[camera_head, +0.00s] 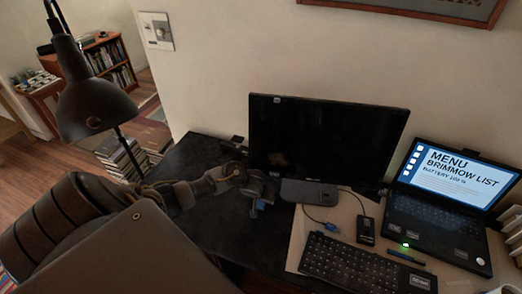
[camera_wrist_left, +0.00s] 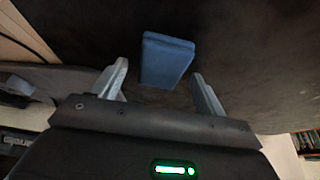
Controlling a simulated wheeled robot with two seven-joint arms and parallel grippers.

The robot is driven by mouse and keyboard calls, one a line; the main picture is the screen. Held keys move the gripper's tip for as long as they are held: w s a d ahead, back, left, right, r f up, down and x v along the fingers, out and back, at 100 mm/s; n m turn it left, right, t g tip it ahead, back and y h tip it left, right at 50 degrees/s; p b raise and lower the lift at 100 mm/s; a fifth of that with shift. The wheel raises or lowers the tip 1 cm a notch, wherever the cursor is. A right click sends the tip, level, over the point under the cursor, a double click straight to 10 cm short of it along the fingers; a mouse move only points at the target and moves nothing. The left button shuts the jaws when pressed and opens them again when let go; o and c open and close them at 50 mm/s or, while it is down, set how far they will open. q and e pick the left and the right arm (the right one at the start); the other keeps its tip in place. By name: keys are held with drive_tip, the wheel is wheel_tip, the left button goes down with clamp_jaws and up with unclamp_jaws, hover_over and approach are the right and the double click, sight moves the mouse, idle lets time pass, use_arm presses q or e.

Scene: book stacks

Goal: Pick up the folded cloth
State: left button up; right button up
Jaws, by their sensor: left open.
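The folded cloth (camera_wrist_left: 167,60) is a small blue block-like bundle on the dark desk top in the left wrist view. My left gripper (camera_wrist_left: 160,72) is open, with one finger on each side of the cloth's near end and a visible gap to both. I cannot tell how high the fingertips are above the desk. In the head view my left gripper (camera_head: 258,189) is over the dark desk, left of the monitor's base. A small patch of blue shows just below it, and the gripper hides most of that spot. My right gripper is not in view.
A monitor (camera_head: 325,137) stands close behind and right of the gripper. A keyboard (camera_head: 350,264), a mouse-like device (camera_head: 366,229) and a laptop (camera_head: 440,215) are on the right. A black lamp (camera_head: 92,100) stands at left. The dark desk (camera_head: 212,229) is bare left of the keyboard.

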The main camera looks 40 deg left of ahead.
use_arm(q)
drive_tip(key=c, duration=1)
drive_tip(key=shift+c, duration=0.2)
drive_tip(key=shift+r, duration=0.1)
drive_tip(key=r, duration=0.1)
drive_tip(key=r+p, duration=0.1)
drive_tip(key=r, duration=0.1)
drive_tip(key=r+p, duration=0.1)
drive_tip(key=shift+s+d+r, duration=0.2)
drive_tip(key=shift+s+d, duration=0.05)
drive_tip(key=shift+d, duration=0.05)
drive_tip(key=s+d+r+p, duration=0.6)
drive_tip(key=s+d+r, duration=0.2)
drive_tip(key=s, duration=0.2)
drive_tip(key=shift+s+r, duration=0.2)
drive_tip(key=shift+r, duration=0.05)
